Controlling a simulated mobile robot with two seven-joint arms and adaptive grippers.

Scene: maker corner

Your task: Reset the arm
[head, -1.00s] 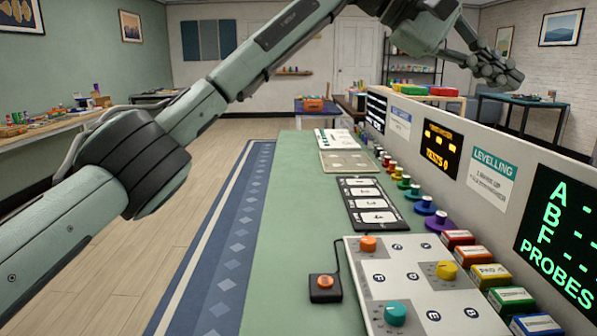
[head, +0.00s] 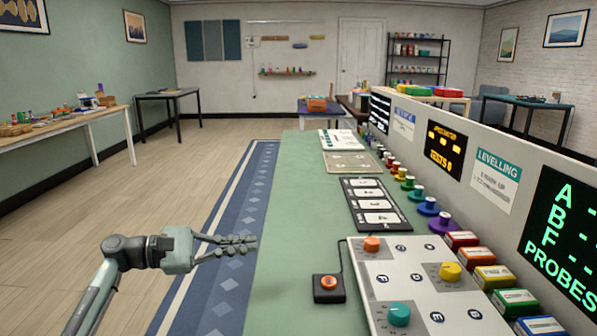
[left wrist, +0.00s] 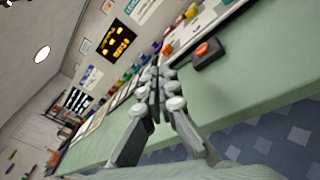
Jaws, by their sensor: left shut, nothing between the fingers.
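My left gripper (head: 238,247) is in the lower left of the head view, above the blue runner and beside the bench's left edge. Its fingers point right and are shut on nothing. It also shows in the left wrist view (left wrist: 160,88), with the fingers together and the bench behind them. My left forearm enters from the bottom left. My right gripper is not in either current view.
The green bench (head: 290,220) bears a black box with an orange button (head: 328,287), a white lettered panel with knobs (head: 421,290), a black card tray (head: 372,203) and several coloured spools. A screen wall (head: 455,150) runs along the right. Floor at left is clear.

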